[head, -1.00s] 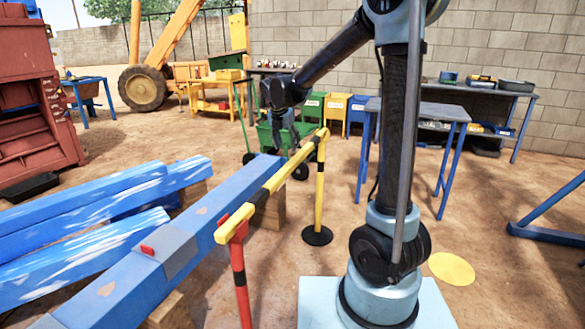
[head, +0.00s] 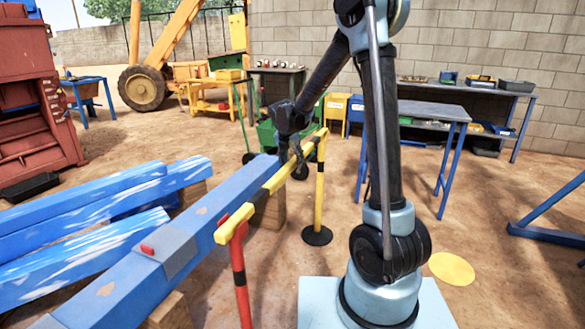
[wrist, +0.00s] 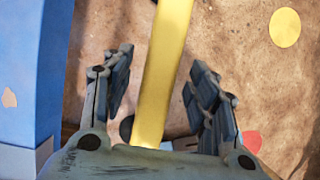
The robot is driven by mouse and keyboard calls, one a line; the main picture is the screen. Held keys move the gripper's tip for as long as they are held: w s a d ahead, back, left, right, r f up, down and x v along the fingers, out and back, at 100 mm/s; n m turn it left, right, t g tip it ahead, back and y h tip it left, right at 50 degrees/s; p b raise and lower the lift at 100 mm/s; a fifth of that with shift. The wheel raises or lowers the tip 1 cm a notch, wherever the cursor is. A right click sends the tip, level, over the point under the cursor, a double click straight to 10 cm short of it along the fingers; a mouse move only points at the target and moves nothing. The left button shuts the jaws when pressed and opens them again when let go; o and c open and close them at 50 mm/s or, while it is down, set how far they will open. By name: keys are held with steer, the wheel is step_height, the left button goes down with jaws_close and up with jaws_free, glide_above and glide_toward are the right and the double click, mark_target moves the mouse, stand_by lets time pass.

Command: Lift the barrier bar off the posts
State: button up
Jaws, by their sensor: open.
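My gripper (head: 290,160) is at the far half of the bar, pointing down. In the wrist view, the bar (wrist: 167,60) runs between the two spread fingers of my gripper (wrist: 161,65), with gaps on both sides. The gripper is open and holds nothing. My palm hides the near part of the bar in the wrist view.
A long blue beam (head: 130,275) lies on wooden blocks close left of the bar. More blue beams (head: 90,215) lie further left. A green cart (head: 267,138) stands behind the far post. A blue-legged table (head: 435,110) stands to the right.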

steer(key=shift+w+d+f, duration=0.1)
steer(key=shift+w+f, duration=0.1)
steer(key=shift+f, duration=0.45)
jaws_close()
steer(key=shift+r, duration=0.1)
